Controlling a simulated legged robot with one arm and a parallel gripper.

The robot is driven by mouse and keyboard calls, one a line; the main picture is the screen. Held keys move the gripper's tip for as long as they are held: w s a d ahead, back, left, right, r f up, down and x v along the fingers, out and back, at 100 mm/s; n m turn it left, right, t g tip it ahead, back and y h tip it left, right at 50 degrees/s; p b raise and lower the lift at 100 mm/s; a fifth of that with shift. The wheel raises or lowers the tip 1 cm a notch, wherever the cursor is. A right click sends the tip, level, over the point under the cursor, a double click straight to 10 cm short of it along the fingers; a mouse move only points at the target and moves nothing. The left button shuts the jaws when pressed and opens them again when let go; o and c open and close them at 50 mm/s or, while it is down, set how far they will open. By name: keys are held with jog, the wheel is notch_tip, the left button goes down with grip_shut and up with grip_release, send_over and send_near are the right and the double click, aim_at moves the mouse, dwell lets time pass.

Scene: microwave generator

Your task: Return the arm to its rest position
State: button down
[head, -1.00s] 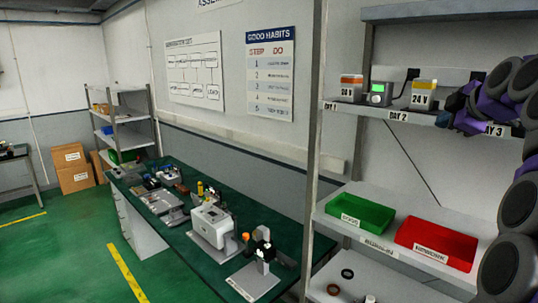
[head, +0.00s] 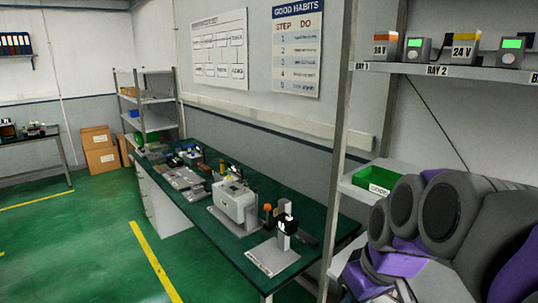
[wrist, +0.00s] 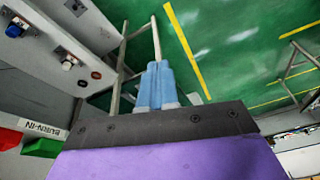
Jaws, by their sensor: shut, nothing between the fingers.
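My arm, grey and purple, is folded in the lower right of the head view, in front of the shelf rack. My gripper (wrist: 160,66) shows in the wrist view as two light-blue fingers pressed together, with nothing between them. Beyond the fingers are a rack leg and the green floor, and the fingertips appear clear of both. In the head view I cannot make out the fingers.
A shelf rack stands close on the right, with a green tray (head: 376,180) partly behind my arm. Its upper shelf (head: 470,72) holds boxes and green-screened units. A long green workbench (head: 325,233) carries machines. The floor (head: 95,235) at left is open.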

jog(key=s+a+f+m+g+h+b, duration=0.1)
jog(key=s+f+m+g+b, duration=0.3)
jog(key=s+f, duration=1.4)
jog(key=s, duration=0.2)
jog(key=shift+s+a+h, duration=0.25)
jog(key=shift+s+h, duration=0.05)
jog(key=shift+s, duration=0.1)
dwell(3.4)
